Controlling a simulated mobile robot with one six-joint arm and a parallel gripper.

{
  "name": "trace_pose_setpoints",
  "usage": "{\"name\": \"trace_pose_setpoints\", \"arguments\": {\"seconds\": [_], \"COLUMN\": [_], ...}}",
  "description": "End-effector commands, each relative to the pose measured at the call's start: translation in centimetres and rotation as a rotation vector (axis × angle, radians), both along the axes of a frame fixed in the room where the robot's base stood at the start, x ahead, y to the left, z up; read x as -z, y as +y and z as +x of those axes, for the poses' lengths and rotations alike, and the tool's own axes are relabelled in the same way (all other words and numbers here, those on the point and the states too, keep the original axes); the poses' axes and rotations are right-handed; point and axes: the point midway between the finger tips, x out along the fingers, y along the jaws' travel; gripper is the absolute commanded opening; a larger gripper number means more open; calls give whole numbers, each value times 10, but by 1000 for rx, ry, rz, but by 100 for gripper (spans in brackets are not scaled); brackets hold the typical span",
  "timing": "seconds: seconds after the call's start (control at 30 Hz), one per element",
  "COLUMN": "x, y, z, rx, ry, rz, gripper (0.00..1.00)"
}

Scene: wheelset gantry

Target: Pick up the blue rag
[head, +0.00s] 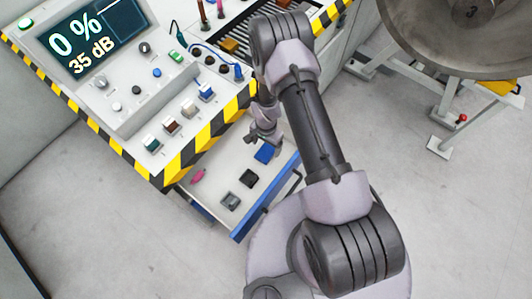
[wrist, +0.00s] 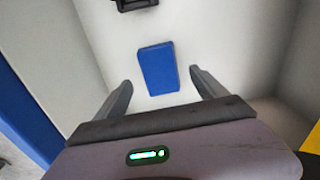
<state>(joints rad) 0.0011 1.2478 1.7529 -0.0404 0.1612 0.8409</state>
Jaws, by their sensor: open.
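The blue rag (wrist: 158,68) is a small flat blue rectangle lying on the pale floor of an open drawer. In the wrist view it lies between and slightly beyond the two fingertips of my gripper (wrist: 160,79), with a gap on each side. My gripper is open and empty. In the head view the rag (head: 265,153) lies near the right side of the drawer (head: 214,161), and my gripper (head: 264,136) hangs just above it, its fingers partly hard to make out.
The drawer also holds a pink item (head: 198,175) and two dark blocks (head: 230,200), (head: 249,178). The control console (head: 160,90) with striped edges overhangs the drawer. A large metal wheel (head: 465,35) stands at the upper right. The floor at left is clear.

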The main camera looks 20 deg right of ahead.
Motion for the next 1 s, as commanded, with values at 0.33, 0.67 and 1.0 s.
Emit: {"name": "trace_pose_setpoints", "arguments": {"seconds": [0.33,0.67,1.0], "x": [35,35,14], "y": [1,1,1], "z": [0,0,1], "rx": [0,0,0], "ry": [0,1,0], "rz": [0,0,0], "gripper": [82,21,16]}}
